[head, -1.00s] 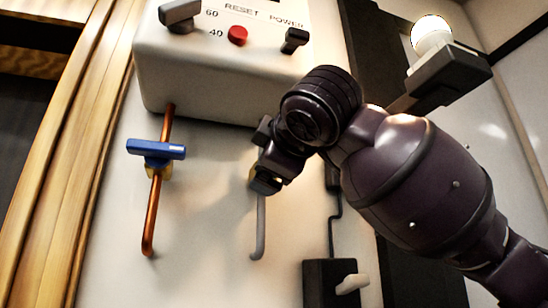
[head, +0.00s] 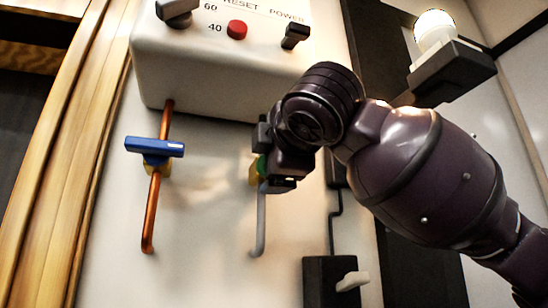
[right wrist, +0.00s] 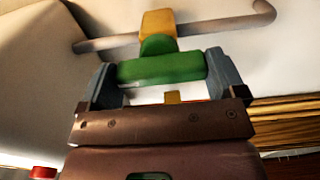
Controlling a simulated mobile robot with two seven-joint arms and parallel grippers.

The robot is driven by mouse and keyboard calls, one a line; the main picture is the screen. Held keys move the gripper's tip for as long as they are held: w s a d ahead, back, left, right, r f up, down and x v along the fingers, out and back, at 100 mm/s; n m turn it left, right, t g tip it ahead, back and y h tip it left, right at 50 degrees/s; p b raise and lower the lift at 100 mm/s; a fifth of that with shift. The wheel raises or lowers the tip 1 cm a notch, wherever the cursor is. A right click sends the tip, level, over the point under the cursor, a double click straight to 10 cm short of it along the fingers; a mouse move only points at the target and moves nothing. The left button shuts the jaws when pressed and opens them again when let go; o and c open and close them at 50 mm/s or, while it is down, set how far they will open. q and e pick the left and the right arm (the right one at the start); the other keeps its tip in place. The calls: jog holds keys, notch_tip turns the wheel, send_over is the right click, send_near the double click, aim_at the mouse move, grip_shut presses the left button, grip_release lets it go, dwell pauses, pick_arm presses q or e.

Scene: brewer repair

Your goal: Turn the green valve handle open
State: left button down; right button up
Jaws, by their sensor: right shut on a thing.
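The green valve handle (right wrist: 162,68) sits on a yellow valve body (right wrist: 158,22) on a grey pipe (right wrist: 215,25) in the right wrist view. My right gripper (right wrist: 167,75) has one finger at each end of the green handle and is shut on it. In the head view, the right gripper (head: 268,168) covers most of the valve. Only a sliver of green (head: 261,167) and some yellow show beside it, above the grey pipe (head: 261,225). The left gripper is not in view.
A blue valve handle (head: 155,147) on a copper pipe (head: 151,215) is to the left. Above is a white box (head: 205,70) with a red button (head: 237,30) and dark knobs. A black switch box (head: 330,285) with a pale lever is below right. A lit lamp (head: 434,30) is upper right.

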jog(key=o, duration=0.6)
jog(key=shift+o, duration=0.2)
jog(key=shift+s, duration=0.1)
pick_arm(q)
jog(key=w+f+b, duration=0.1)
jog(key=b, duration=0.2)
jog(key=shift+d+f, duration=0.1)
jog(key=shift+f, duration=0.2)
pick_arm(e)
jog(key=v, duration=1)
jog(key=shift+s, duration=0.4)
